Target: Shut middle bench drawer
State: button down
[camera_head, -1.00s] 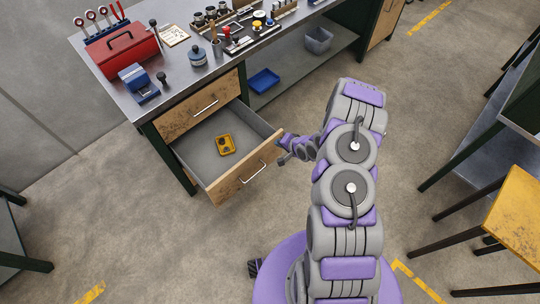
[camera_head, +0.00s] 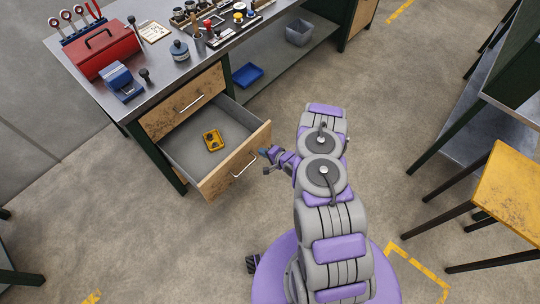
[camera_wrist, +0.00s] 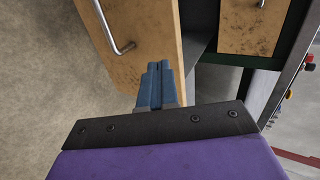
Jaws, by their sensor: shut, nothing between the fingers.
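The middle bench drawer (camera_head: 236,163) stands pulled out from the workbench, its wooden front facing my arm. A yellow object (camera_head: 213,140) lies on its grey floor. A metal bar handle (camera_head: 245,167) is on the drawer front. My gripper (camera_head: 266,153) is at the front's right end, close to its outer face; I cannot tell whether it touches. In the wrist view, the shut blue fingers (camera_wrist: 155,82) point at the drawer front (camera_wrist: 150,50), beside its handle (camera_wrist: 115,30). The fingers hold nothing.
A closed upper drawer (camera_head: 183,100) sits above. The bench top (camera_head: 160,75) carries a red toolbox (camera_head: 102,50), a blue vise and small tools. A blue tray (camera_head: 247,75) lies on the low shelf. A yellow stool (camera_head: 508,190) stands right. Open floor lies in front.

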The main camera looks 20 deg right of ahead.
aim_at(249, 143)
jog(key=x, duration=0.1)
jog(key=b+x, duration=0.1)
jog(key=x, duration=0.3)
jog(key=shift+w+a+r+b, duration=0.1)
jog(key=shift+w+r+b, duration=0.2)
jog(key=shift+w, duration=0.15)
jog(key=shift+w+a, duration=0.3)
jog(key=shift+w, duration=0.25)
jog(key=shift+w+a+r, duration=0.1)
jog(key=shift+a, duration=0.15)
jog(key=shift+w+d, duration=0.1)
